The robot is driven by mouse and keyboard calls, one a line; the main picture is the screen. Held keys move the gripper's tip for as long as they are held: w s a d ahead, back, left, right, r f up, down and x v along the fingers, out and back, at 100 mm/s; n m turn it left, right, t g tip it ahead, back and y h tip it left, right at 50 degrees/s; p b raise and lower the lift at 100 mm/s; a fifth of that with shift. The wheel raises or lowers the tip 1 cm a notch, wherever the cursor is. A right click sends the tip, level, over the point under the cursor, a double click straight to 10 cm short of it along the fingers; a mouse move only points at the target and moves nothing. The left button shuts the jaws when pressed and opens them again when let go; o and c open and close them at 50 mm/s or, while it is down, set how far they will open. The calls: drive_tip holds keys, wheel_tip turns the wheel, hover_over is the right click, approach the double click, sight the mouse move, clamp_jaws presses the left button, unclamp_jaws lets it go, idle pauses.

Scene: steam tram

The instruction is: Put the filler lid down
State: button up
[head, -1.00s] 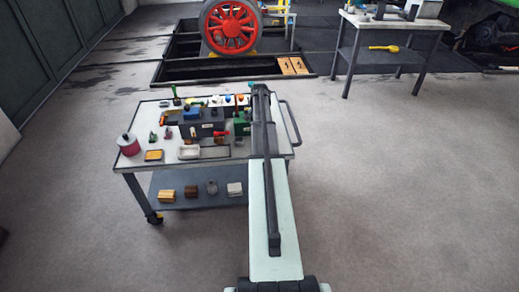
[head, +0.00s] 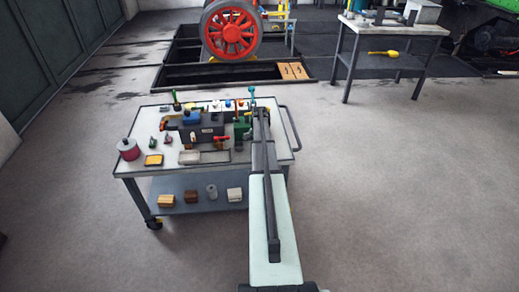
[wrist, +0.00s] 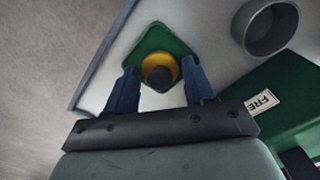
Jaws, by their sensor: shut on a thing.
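The filler lid (wrist: 141,48), which looks like a green square plate with a yellow ring and dark knob, shows between the two blue-grey fingers of my gripper (wrist: 161,78) in the wrist view. The fingers are shut on it. The pale top of the trolley (wrist: 115,52) lies beneath; I cannot tell whether the lid touches it. In the head view my arm hides the lid and fingertips at the right end of the trolley (head: 135,168). A green box (wrist: 285,105) with a white label is at lower right in the wrist view, and also in the head view (head: 242,127).
A round grey cup (wrist: 246,36) stands to the right of the lid. The trolley's left part holds a dark toolbox (head: 200,133), a red tin (head: 129,150) and small trays (head: 190,157). A turquoise-topped upright item (head: 252,93) stands behind my arm. Floor shows past the trolley's edge.

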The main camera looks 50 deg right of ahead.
drive_tip(key=shift+f, duration=0.35)
drive_tip(key=shift+f, duration=0.1)
drive_tip(key=o, duration=1)
drive_tip(key=shift+o, duration=0.2)
